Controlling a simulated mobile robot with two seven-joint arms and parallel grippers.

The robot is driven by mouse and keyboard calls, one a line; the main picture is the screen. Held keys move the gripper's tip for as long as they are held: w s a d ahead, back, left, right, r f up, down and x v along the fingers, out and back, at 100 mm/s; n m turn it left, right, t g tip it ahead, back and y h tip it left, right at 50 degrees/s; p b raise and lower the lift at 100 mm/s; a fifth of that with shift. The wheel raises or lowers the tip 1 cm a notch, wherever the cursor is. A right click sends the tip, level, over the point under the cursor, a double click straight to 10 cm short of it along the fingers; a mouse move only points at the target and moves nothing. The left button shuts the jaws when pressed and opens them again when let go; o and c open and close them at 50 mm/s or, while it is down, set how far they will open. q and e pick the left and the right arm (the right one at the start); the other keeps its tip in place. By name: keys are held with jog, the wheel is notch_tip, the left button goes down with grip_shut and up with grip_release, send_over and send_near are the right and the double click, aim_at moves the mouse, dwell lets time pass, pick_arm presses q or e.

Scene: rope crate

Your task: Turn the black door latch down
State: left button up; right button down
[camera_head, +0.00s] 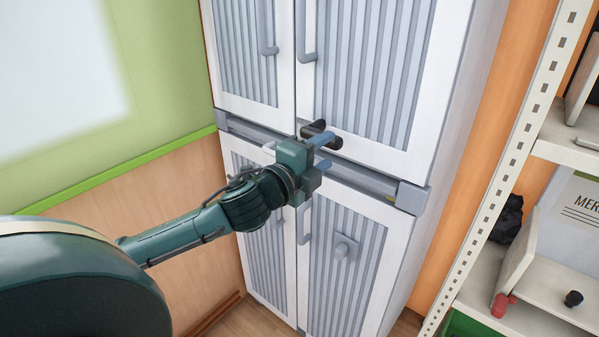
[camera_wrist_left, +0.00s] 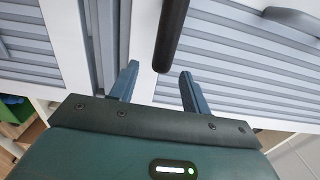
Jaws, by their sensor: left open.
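The black door latch (camera_head: 334,143) is on the middle of the white cabinet with grey slatted doors, partly hidden by my left gripper (camera_head: 323,152). In the left wrist view the latch is a dark bar (camera_wrist_left: 172,32) coming down from the top edge. Its lower end lies just ahead of the gap between the two blue fingers of my left gripper (camera_wrist_left: 158,80). The fingers are apart, and I see no clear contact with the bar. My right gripper is not in view.
A white shelf rack (camera_head: 500,170) stands to the right. A green and wood wall (camera_head: 160,60) is at left.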

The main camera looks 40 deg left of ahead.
pick_arm(q)
jog(key=s+b, duration=0.1)
jog(key=s, duration=0.7)
jog(key=shift+a+b, duration=0.3)
jog(key=shift+b, duration=0.05)
jog(key=shift+s, duration=0.1)
jog(key=s+d+f+n+g+p, duration=0.15)
jog(key=f+n, duration=0.25)
jog(key=f, duration=0.5)
jog(key=s+d+f+n+g, duration=0.1)
jog(key=s+f+n+g, duration=0.2)
jog(key=f, duration=0.7)
jog(key=s+d+f+n+g+h, duration=0.2)
jog(key=s+d+f+n, duration=0.6)
jog(key=d+f, duration=0.4)
jog(key=shift+s+d+f+n+g+p, duration=0.25)
jog(key=shift+d+f+n+g+p, duration=0.15)
jog(key=shift+f+n, duration=0.3)
jog(key=shift+a+f, duration=0.1)
jog(key=shift+a, duration=0.05)
